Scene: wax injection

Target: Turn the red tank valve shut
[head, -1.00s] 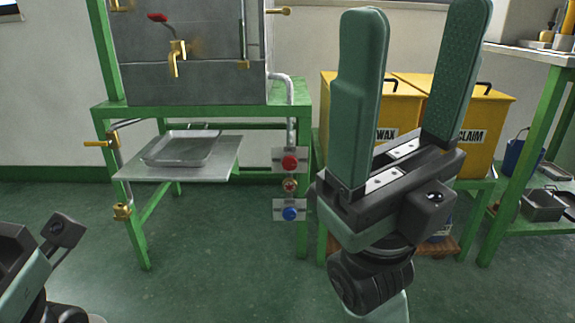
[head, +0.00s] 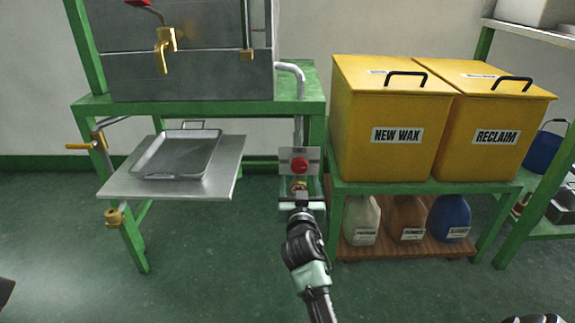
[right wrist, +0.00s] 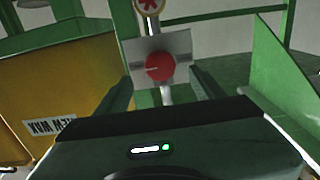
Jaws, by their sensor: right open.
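A round red knob (head: 300,165) sits on a light plate at the tank stand's right leg. In the right wrist view, which is upside down, the red knob (right wrist: 160,67) shows a white line on its face. A red handwheel (right wrist: 150,5) is partly cut off at that view's top edge. A red-handled lever (head: 137,3) is above the brass tap on the grey tank. My right gripper (head: 301,197) is just below the red knob in the head view. Its open fingers (right wrist: 160,90) appear on either side of the knob's plate, with nothing between them.
A metal tray (head: 143,171) lies on the shelf of the green stand (head: 210,106). Yellow NEW WAX (head: 390,105) and RECLAIM (head: 495,105) bins stand on a green bench to the right, with several jugs below. The floor in front is clear.

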